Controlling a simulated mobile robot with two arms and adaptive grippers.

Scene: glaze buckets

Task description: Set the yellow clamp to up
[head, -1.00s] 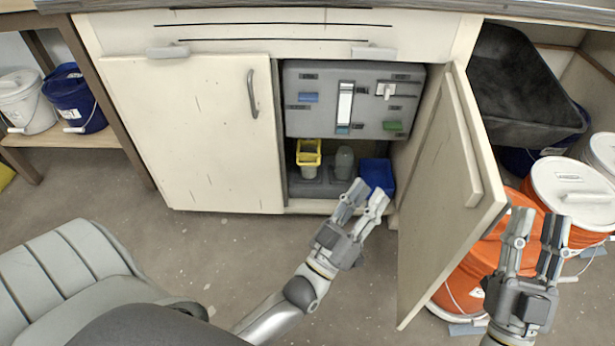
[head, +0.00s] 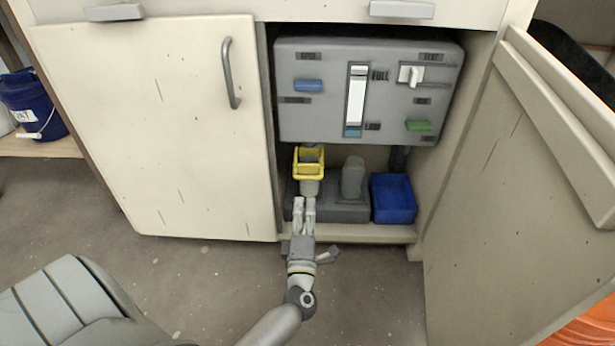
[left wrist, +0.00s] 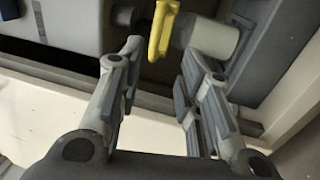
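The yellow clamp (head: 310,173) is a square-looking frame at the top of a pale cylinder (head: 311,188) on the left of a dark grey base, inside the open cabinet. I cannot tell its exact setting. My left gripper (head: 304,203) is just in front of and below the clamp, pointing into the cabinet. In the left wrist view the left gripper (left wrist: 160,65) is open and empty. There the clamp's yellow edge (left wrist: 163,28) shows ahead, between the fingertips and apart from them. My right gripper is out of view.
A grey panel (head: 300,115) with blue, white and green levers hangs above the clamp. A grey knob (head: 352,178) and a blue bin (head: 394,200) are right of it. The left door (head: 150,130) is shut; the right door (head: 510,200) stands open.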

